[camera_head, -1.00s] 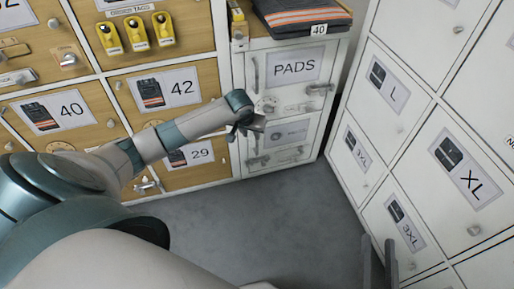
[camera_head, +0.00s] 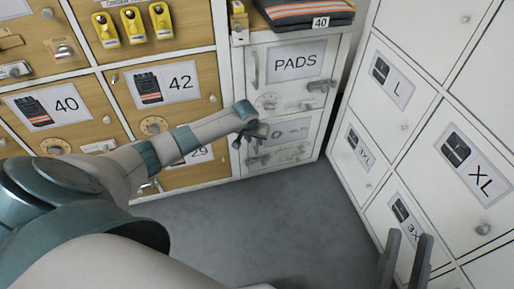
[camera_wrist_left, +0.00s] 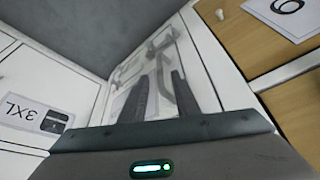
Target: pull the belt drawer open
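The belt drawer (camera_head: 309,137) appears to be the lower white front under the PADS front, with a round icon and a partly hidden label (camera_head: 292,131). A bar handle (camera_head: 258,161) shows at its lower left. My left gripper (camera_head: 254,138) is in front of this front's left part and hides some of it. In the left wrist view its two fingers (camera_wrist_left: 160,98) stand apart, pointing at the white front with grey metal fittings. I cannot tell whether they touch anything. My right gripper (camera_head: 404,262) is at the bottom right, fingers apart and empty.
The PADS front (camera_head: 296,62) is just above, with a latch (camera_head: 321,86). Wooden lockers (camera_head: 62,106) stand left. White lockers marked L and XL (camera_head: 455,165) stand right, near my right gripper. The grey floor (camera_head: 265,225) between is clear.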

